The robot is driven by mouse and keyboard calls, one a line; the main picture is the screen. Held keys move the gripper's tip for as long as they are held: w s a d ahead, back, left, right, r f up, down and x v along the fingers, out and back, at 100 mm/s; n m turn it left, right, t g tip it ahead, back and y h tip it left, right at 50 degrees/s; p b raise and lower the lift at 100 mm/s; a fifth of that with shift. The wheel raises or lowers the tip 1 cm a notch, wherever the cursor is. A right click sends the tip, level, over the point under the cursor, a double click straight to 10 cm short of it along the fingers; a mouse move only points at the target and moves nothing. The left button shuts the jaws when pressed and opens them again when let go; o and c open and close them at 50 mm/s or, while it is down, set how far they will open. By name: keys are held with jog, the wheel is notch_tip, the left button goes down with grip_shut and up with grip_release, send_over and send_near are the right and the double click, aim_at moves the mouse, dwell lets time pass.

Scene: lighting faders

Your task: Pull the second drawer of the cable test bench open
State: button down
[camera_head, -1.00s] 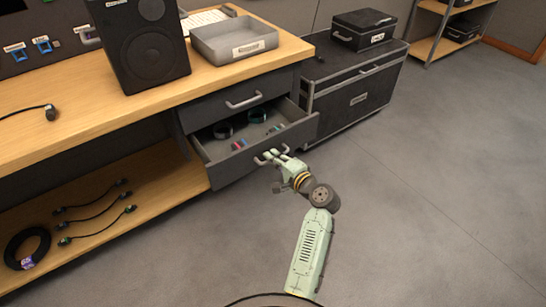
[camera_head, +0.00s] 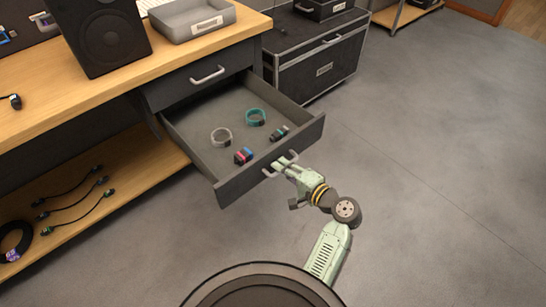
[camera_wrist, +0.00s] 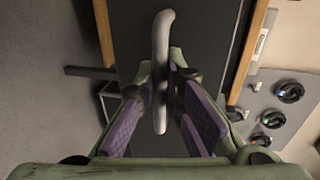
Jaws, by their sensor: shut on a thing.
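The second drawer (camera_head: 232,190) of the bench (camera_head: 190,48) stands well open below the closed top drawer (camera_head: 200,78). In the wrist view the grey handle (camera_wrist: 161,60) stands between my two purple-padded fingers. The fingertips and their contact with the bar are partly hidden in the head view.
A speaker (camera_head: 106,35) and a grey tray (camera_head: 195,22) stand on the bench top. A black case (camera_head: 320,62) stands beyond the drawer. Cables (camera_head: 75,205) lie on the lower shelf. The floor at right is clear.

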jog(key=shift+s+d, duration=0.4)
jog(key=shift+s, duration=0.2)
jog(key=c, duration=2)
grip_release()
jog(key=shift+o, duration=0.2)
jog(key=v, duration=1.2)
